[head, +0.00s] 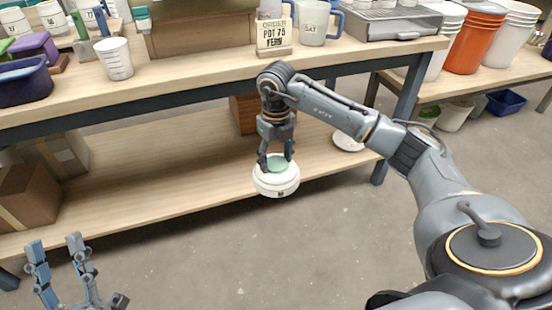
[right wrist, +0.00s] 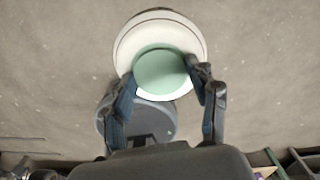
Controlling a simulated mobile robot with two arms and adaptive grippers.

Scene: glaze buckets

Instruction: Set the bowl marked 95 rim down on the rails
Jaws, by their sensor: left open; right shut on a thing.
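A white bowl (head: 276,186) with a pale green round part facing up hangs in front of the workbench, above the floor. A small dark mark is on its side, too small to read. My right gripper (head: 276,163) is shut on its green part from above. In the right wrist view the bowl (right wrist: 128,42) shows between and beyond the fingers (right wrist: 165,88). A grey metal tray with bars (head: 408,24), perhaps the rails, stands on the bench at the back right. My left gripper (head: 55,243) is open and empty at the lower left, fingers up.
A measuring cup (head: 115,58) and bins are further left. A white round thing (head: 347,141) lies on the lower shelf. Buckets (head: 474,40) stand right.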

